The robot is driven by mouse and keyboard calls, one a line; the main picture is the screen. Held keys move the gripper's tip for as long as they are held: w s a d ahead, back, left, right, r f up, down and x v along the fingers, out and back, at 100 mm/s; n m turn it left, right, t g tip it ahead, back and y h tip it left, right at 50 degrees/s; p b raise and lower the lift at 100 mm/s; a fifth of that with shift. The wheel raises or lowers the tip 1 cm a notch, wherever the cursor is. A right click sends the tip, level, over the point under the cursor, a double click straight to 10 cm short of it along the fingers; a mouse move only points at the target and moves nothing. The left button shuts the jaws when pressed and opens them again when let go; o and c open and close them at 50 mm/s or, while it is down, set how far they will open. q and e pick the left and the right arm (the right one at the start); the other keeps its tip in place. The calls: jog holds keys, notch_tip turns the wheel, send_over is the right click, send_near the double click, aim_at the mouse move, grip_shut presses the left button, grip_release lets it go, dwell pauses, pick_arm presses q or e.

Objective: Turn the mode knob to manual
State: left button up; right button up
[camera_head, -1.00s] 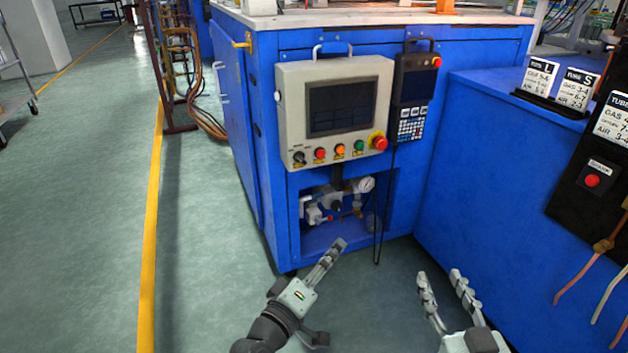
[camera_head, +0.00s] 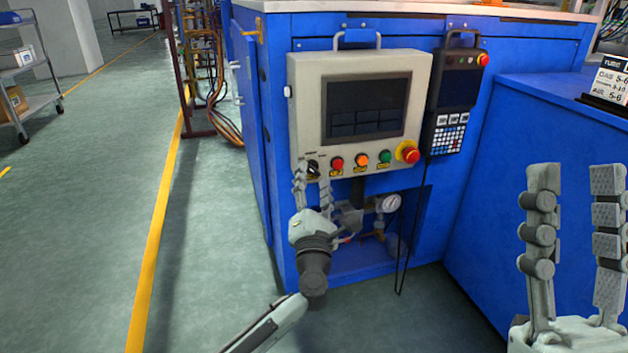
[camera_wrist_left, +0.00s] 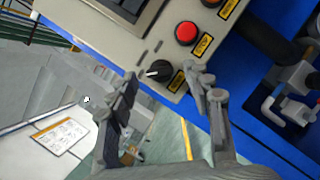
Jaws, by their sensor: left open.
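The mode knob (camera_head: 313,168) is a small black rotary knob at the lower left of the grey control panel (camera_head: 310,100). In the left wrist view the knob (camera_wrist_left: 159,70) shows beyond and between my fingertips, with its yellow label beside it. My left gripper (camera_head: 313,172) is open just below and in front of the knob, one finger on each side of it. In the left wrist view my left gripper (camera_wrist_left: 170,80) looks empty, and I cannot tell whether a finger touches the knob. My right gripper (camera_head: 575,170) is open and empty at the right, away from the panel.
Red (camera_head: 337,163), orange (camera_head: 361,160) and green (camera_head: 384,157) buttons and a red emergency stop (camera_head: 408,152) sit right of the knob. A teach pendant (camera_head: 452,95) hangs beside the panel. A recess with a pressure gauge (camera_head: 391,203) lies below.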

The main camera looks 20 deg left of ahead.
pick_arm(q)
jog(key=shift+w+a+r, duration=0.1)
jog(key=shift+w, duration=0.25)
